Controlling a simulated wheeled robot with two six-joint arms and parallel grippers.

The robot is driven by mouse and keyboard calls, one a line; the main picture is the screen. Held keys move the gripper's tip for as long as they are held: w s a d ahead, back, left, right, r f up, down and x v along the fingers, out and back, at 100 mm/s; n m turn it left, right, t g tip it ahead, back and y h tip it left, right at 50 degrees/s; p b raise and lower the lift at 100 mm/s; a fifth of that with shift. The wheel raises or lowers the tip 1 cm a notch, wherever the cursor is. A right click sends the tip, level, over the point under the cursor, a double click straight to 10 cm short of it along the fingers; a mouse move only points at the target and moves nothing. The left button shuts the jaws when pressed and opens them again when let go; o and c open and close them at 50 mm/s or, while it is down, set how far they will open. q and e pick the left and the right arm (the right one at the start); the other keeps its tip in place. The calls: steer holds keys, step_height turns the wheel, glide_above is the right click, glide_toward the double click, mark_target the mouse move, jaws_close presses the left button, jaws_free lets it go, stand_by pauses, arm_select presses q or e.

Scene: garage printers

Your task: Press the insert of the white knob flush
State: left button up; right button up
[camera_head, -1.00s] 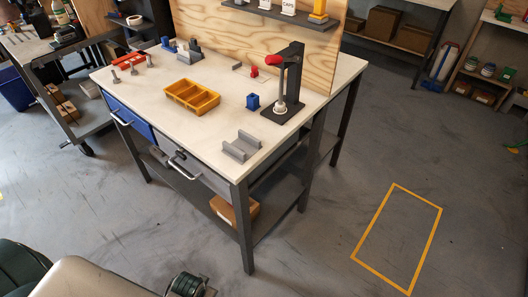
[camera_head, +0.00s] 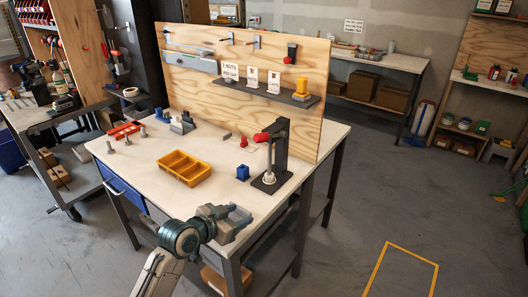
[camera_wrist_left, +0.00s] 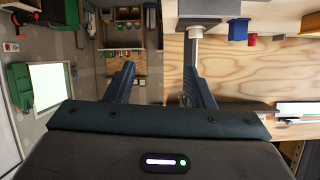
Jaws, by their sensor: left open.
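The white knob (camera_head: 269,178) sits on the base of a dark press (camera_head: 282,150) with a red handle end (camera_head: 261,137), at the right of the workbench. Its insert is too small to make out. My left gripper (camera_head: 216,213) is over the bench's front edge, in front of and left of the press, apart from it. In the left wrist view its two fingers (camera_wrist_left: 160,88) are spread with nothing between them. The white knob (camera_wrist_left: 195,30) shows there beyond the right finger, at the top. My right gripper is not in view.
A grey channel-shaped block (camera_head: 238,222) lies at the front corner, partly behind my left gripper. A plywood board (camera_head: 230,90) with a shelf (camera_head: 262,90) rises behind. Bare tabletop lies between.

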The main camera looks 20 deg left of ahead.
mark_target(264, 135)
arm_select(q)
steer(key=w+a+r+t+h, duration=0.2)
steer(key=w+a+r+t, duration=0.15)
steer(key=w+r, duration=0.9)
steer(key=shift+m+t, duration=0.35)
steer(key=shift+m, duration=0.05)
steer(key=w+d+p, duration=0.1)
steer(key=w, duration=0.1)
steer(key=w+d+r+p, duration=0.1)
steer(key=w+d, duration=0.1)
steer(key=w+d+p, duration=0.1)
steer(key=w, duration=0.1)
steer(key=shift+w+d+r, duration=0.2)
steer(key=shift+d+r, duration=0.1)
steer(key=shift+r, duration=0.1)
steer(key=shift+x, duration=0.75)
steer(key=shift+f, duration=0.1)
steer(key=shift+c, duration=0.2)
jaws_close()
